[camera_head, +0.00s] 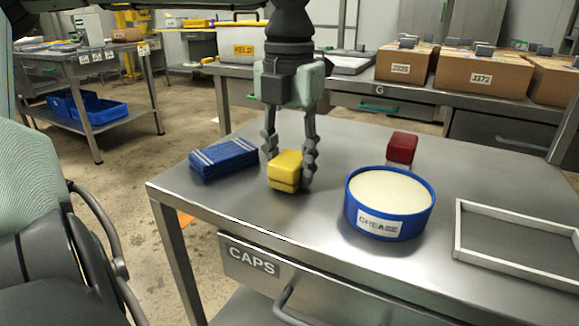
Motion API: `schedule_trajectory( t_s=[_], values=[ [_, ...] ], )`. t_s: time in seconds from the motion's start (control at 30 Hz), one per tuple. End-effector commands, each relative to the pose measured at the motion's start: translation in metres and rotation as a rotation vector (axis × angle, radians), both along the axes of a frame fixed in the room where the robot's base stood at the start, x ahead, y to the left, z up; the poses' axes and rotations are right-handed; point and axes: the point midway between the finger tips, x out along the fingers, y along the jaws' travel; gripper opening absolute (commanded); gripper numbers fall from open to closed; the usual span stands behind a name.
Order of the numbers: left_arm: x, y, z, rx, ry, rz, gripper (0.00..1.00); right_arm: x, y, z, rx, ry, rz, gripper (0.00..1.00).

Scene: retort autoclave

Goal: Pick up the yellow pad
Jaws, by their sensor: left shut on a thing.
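The yellow pad (285,171) is a small block at the near left part of the steel table (330,217). My left gripper (288,170) points straight down from above, with one finger on each side of the pad. It is shut on the pad. The pad is on the table or very close above it; I cannot tell which. The right finger covers part of the pad's right side. My right gripper is not in view.
A blue folded cloth (224,159) lies left of the pad. A blue grease tub (388,203), a red-topped block (401,149) and a grey frame tray (515,262) stand to the right. A CAPS drawer (252,262) is below. Cartons (480,75) stand on the bench behind.

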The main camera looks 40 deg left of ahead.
Motion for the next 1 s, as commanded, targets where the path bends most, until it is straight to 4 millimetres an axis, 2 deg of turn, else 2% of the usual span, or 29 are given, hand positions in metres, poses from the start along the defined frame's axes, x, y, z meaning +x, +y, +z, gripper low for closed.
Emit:
schedule_trajectory(
  t_s=[0.17,0.27,0.5,0.7,0.83,1.0],
  values=[
    [0.001,0.0,0.021,0.002,-0.004,-0.002,0.14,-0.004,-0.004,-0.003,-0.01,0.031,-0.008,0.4],
    [0.001,0.0,0.04,0.003,-0.003,-0.001,0.14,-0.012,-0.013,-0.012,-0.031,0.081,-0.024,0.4],
    [-0.002,0.056,0.072,-0.004,-0.005,0.003,0.14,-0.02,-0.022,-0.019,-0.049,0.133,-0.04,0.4],
    [-0.004,0.094,0.094,-0.002,-0.003,0.002,0.14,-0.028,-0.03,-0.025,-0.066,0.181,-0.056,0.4],
    [-0.004,0.108,0.102,-0.001,-0.001,-0.001,0.14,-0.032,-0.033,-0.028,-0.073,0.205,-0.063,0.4],
    [-0.005,0.116,0.106,-0.001,0.002,-0.003,0.14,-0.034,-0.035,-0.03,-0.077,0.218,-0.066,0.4]
  ],
)
